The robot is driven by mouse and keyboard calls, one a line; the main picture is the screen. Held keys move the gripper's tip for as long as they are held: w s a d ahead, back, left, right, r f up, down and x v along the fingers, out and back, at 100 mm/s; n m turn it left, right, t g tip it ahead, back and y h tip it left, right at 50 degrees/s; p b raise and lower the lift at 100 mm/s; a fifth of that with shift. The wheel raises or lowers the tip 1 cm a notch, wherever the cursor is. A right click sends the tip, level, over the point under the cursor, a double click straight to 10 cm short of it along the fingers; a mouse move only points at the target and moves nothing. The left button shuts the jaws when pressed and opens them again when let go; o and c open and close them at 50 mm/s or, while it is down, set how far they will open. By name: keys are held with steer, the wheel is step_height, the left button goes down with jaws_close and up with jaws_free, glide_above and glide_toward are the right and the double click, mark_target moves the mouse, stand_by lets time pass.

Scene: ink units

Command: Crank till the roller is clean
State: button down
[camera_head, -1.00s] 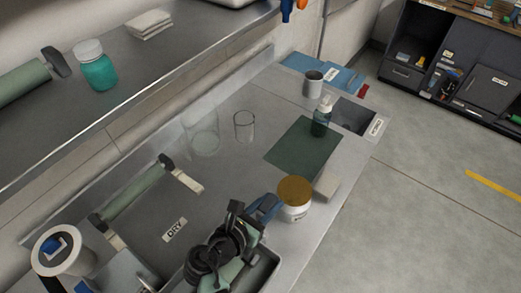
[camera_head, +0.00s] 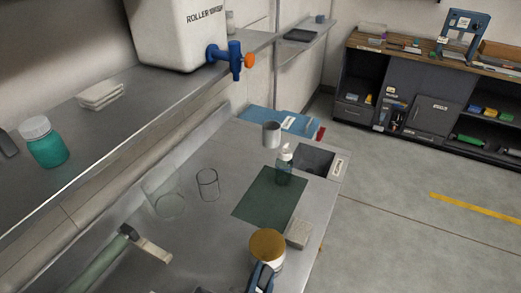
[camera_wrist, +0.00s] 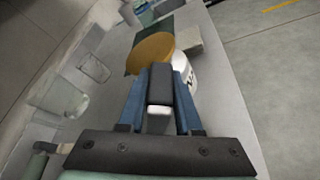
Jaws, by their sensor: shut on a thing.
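The green roller (camera_head: 98,264) lies at the lower left of the bench in the head view, cut off by the picture edge. It has a dark end and a cream support (camera_head: 153,250). My gripper (camera_wrist: 160,78) has blue fingers closed around a dark grey block-like piece (camera_wrist: 160,84) with a pale lower end. I cannot tell whether this piece is a crank handle. In the head view, my gripper (camera_head: 262,274) shows at the bottom edge, just in front of the gold-lidded white jar (camera_head: 267,246). No crank is clearly visible.
A white roller wash container (camera_head: 178,32) with a blue tap (camera_head: 235,58) stands on the shelf. Glasses (camera_head: 207,185), a dark green mat (camera_head: 270,197), a bottle (camera_head: 284,166) and a pale block (camera_head: 298,233) are on the bench. Floor is open at right.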

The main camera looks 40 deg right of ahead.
steer(key=shift+s+d+f, duration=0.2)
steer(key=shift+s+f, duration=0.3)
steer(key=shift+s, duration=0.1)
steer(key=c, duration=0.6)
jaws_free()
steer(key=shift+w, duration=0.1)
steer(key=shift+r, duration=0.15)
steer(key=shift+w+a, duration=0.1)
steer(key=shift+a+r, duration=0.1)
steer(key=shift+a, duration=0.05)
steer(key=b+v, duration=0.1)
steer(key=v, duration=1.1)
steer(key=shift+a, duration=0.25)
steer(key=shift+r, duration=0.1)
